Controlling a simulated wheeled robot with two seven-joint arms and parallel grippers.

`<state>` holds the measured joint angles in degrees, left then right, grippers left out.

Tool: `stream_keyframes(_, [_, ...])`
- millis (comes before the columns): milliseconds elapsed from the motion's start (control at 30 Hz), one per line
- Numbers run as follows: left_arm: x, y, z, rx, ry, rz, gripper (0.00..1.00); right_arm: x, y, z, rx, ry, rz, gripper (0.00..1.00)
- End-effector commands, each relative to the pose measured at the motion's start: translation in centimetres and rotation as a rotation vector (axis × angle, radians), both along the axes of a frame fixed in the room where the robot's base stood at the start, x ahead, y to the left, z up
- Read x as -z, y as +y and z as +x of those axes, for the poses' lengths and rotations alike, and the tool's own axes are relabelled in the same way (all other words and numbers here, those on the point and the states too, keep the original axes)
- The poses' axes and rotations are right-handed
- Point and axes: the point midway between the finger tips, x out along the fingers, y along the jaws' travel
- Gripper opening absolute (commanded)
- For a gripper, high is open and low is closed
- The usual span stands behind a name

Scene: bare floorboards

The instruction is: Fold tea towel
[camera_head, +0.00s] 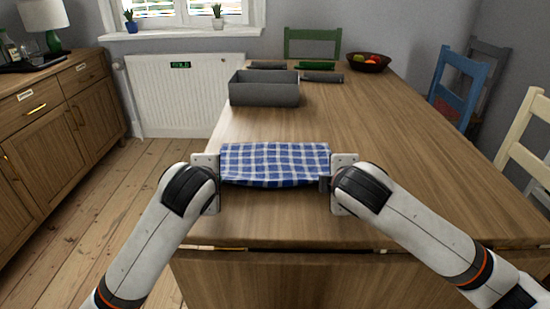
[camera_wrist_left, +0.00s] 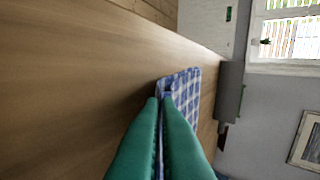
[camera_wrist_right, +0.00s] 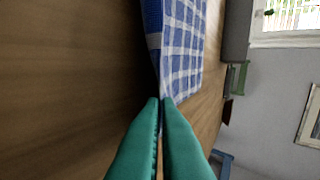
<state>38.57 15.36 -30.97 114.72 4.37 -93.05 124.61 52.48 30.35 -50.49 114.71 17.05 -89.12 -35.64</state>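The tea towel (camera_head: 274,162) is blue and white checked and lies across the near part of the wooden table, between my two grippers. Its near edge bows and looks raised. My left gripper (camera_wrist_left: 158,99) has its green fingers together, with the towel's near left corner at the tips; the towel (camera_wrist_left: 188,88) stretches away beyond them. My right gripper (camera_wrist_right: 160,99) is also shut, and the towel (camera_wrist_right: 182,50) narrows to a corner pinched at its fingertips. In the head view, the left fingertips are hidden behind the wrist.
A grey bin (camera_head: 264,92) stands farther back on the table (camera_head: 400,150), near several dark and green flat items and a fruit bowl (camera_head: 368,62). Chairs line the right side. The table between towel and bin is clear.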

Motion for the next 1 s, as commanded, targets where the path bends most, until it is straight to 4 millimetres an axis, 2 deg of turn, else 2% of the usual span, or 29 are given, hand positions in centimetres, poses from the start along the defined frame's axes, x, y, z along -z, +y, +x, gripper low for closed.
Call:
stream_keyframes(133, [0.0,0.0,0.0,0.000,0.001,0.000,0.00,0.0,0.0,0.0,0.000,0.001,0.000,0.00])
stream_keyframes(200, [0.0,0.0,0.0,0.000,0.002,0.000,0.14,0.0,0.0,0.0,0.000,0.002,0.000,0.14])
stream_keyframes(367, [0.0,0.0,0.0,0.000,0.003,0.000,0.40,0.0,0.0,0.0,0.000,0.002,0.000,0.40])
stream_keyframes(667, [-0.2,0.0,0.0,0.000,0.003,0.000,0.40,-0.2,0.0,0.0,0.000,0.002,0.000,0.40])
stream_keyframes(1000, [-4.5,-0.1,-2.2,0.002,0.000,-0.003,0.40,-4.5,0.1,-2.2,-0.002,-0.001,0.000,0.40])
